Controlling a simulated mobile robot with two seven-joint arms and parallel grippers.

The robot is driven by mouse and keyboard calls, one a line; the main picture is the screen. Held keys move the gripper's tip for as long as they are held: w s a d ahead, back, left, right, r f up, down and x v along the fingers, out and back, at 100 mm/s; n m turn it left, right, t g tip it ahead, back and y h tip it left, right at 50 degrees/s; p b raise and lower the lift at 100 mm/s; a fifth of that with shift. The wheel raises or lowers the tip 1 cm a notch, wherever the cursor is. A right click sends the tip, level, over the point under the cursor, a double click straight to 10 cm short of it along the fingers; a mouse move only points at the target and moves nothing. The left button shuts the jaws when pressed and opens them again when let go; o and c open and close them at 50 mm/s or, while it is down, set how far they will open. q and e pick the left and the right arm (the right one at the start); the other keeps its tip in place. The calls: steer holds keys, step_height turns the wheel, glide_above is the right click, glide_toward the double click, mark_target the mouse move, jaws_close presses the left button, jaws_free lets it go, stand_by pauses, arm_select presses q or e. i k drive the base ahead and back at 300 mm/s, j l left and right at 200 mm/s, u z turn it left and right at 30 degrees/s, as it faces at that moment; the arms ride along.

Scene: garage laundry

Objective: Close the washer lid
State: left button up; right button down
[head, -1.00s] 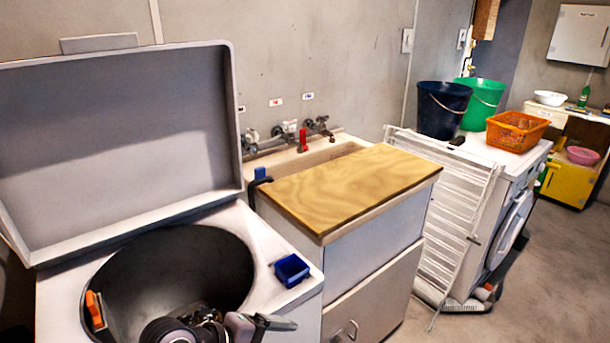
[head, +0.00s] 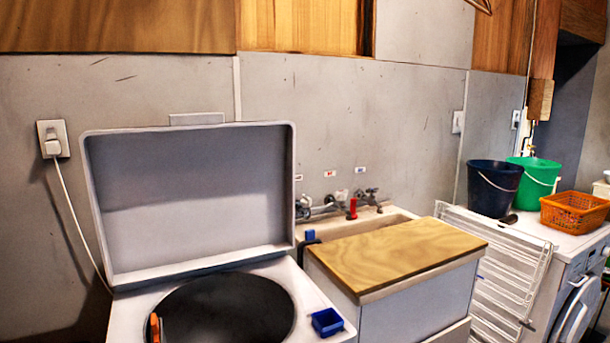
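The washer lid (head: 190,205) is open in the head view. It stands upright at the back of the white washer (head: 128,318), left of the middle, with its pale grey inner side facing me. The round dark drum opening (head: 225,312) shows below it, cut off by the bottom edge of the picture. An orange piece (head: 154,328) sits at the left rim of the opening. A small blue box (head: 327,321) rests on the washer top at the right. Neither of my grippers is in view.
A sink cabinet with a wooden board (head: 400,255) stands right of the washer. A white drying rack (head: 497,262) leans farther right, before a front-loading machine bearing dark blue (head: 494,190) and green (head: 533,183) buckets and an orange basket (head: 573,212). A cord runs from the wall socket (head: 53,138).

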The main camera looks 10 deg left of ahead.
mark_target(196, 192)
steer(key=i+l+u, duration=0.15)
steer(key=i+u, duration=0.15)
steer(key=u, duration=0.15)
steer(key=i+l+u, duration=0.25)
steer(key=u, duration=0.2)
steer(key=i+l+u, duration=0.2)
steer(key=l+u, duration=0.2)
steer(key=u, duration=0.25)
